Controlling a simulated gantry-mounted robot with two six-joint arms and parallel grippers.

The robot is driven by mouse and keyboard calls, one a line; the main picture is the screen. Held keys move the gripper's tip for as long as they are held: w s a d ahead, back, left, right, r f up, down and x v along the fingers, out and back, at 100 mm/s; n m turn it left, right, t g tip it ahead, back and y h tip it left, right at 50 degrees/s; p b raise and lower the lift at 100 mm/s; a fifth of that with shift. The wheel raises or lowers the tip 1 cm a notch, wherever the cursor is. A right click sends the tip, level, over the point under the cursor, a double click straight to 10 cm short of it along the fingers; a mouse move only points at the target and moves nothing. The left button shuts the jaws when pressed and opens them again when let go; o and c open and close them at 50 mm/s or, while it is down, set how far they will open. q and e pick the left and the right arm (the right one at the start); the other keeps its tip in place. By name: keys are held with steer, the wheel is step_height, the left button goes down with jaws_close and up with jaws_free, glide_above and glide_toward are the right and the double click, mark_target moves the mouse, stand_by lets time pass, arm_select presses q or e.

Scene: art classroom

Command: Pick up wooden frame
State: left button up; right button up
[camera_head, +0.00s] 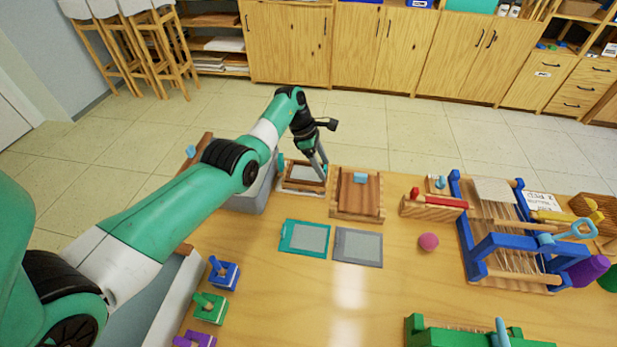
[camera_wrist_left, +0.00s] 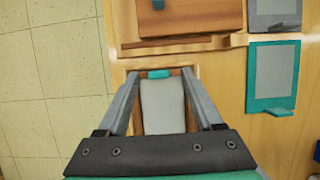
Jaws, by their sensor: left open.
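The wooden frame (camera_head: 323,187), brown with a pale grey panel, lies flat near the table's far edge, left of a wooden board. My left gripper (camera_head: 319,166) comes down over it from above, its fingers pointing down. In the left wrist view the wooden frame (camera_wrist_left: 190,112) shows between the two spread fingers of the left gripper (camera_wrist_left: 160,75), with a small teal piece at its end. The gripper is open and holds nothing. Whether the fingers touch the frame cannot be told. The gripper's base hides the frame's near end. My right gripper is not in view.
A wooden board with a blue piece (camera_head: 360,178) stands close right. A teal frame (camera_head: 288,249) and a grey frame (camera_head: 357,259) lie nearer. A grey bin (camera_head: 262,190) stands close left. A pink ball (camera_head: 428,241) and a blue loom (camera_head: 488,243) are right. The front middle is clear.

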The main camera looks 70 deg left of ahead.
arm_select(q)
steer(key=shift+r, duration=0.1)
jaws_close()
stand_by(0.3)
steer(key=s+d+r+p, duration=0.9)
steer(key=r+p, duration=0.4)
steer(key=p, duration=0.7)
steer(key=shift+s+p, duration=0.35)
steer(key=shift+s, duration=0.55)
